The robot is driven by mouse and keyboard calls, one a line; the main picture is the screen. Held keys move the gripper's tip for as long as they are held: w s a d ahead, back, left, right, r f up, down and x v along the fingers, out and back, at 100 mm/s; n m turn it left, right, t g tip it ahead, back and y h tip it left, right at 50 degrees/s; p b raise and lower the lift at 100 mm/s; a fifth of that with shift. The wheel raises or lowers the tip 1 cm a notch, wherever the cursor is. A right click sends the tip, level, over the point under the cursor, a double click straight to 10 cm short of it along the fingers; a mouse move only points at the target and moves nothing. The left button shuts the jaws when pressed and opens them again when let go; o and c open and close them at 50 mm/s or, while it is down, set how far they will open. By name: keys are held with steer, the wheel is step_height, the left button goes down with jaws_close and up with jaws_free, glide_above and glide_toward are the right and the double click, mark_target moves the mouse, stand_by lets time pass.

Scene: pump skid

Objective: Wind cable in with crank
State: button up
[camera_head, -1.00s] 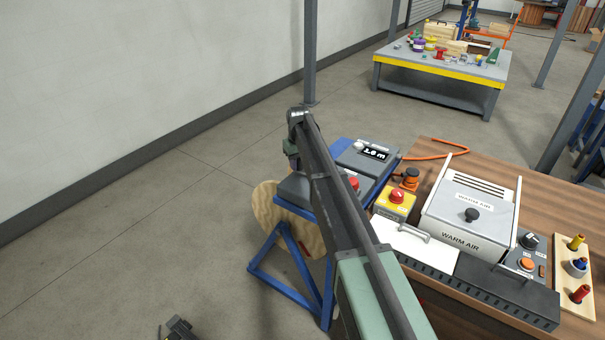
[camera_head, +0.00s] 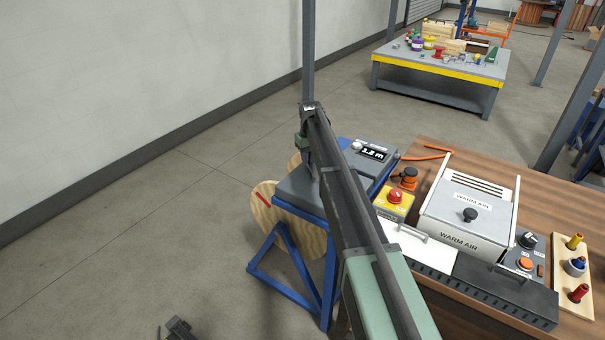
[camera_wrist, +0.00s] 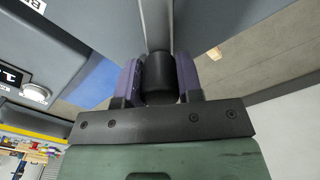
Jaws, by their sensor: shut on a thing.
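My gripper (camera_wrist: 160,78) is shut on the black crank handle (camera_wrist: 158,88), its purple fingers on either side. The crank itself is hidden behind my arm in the head view. The winding unit is a grey housing with a display box (camera_head: 371,155) on a blue stand (camera_head: 290,285). The display shows a length in metres, perhaps 1.3 m. A plywood reel (camera_head: 285,222) sits at the stand's left, with a red mark on its upper left face. The orange cable (camera_head: 425,157) lies short on the bench behind an orange-and-black fitting (camera_head: 405,178).
The wooden bench (camera_head: 540,200) at right holds a yellow box with a red button (camera_head: 394,202), a warm-air unit (camera_head: 468,212) and a peg board (camera_head: 573,268). A grey post (camera_head: 308,50) stands behind.

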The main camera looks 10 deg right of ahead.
steer(key=shift+d, duration=0.55)
steer(key=shift+s+d, duration=0.15)
steer(key=shift+d, duration=0.6)
steer(key=shift+s+d, duration=0.1)
steer(key=shift+d, duration=0.65)
steer(key=shift+s+d, duration=0.8)
steer(key=shift+d, duration=0.3)
steer(key=shift+s+d, duration=0.7)
steer(key=shift+s, duration=0.3)
steer(key=shift+s+d, duration=0.2)
steer(key=shift+s, duration=0.4)
steer(key=shift+s+d, duration=0.15)
steer(key=shift+s, duration=1.8)
steer(key=shift+s+a, duration=0.25)
steer(key=shift+s, duration=0.35)
steer(key=shift+s+a, duration=0.25)
steer(key=shift+s, duration=0.35)
steer(key=shift+a, duration=0.3)
steer(key=shift+s+a, duration=0.45)
steer(key=shift+s, duration=0.1)
steer(key=shift+w, duration=0.1)
steer(key=o, duration=0.9)
steer(key=shift+d, duration=0.15)
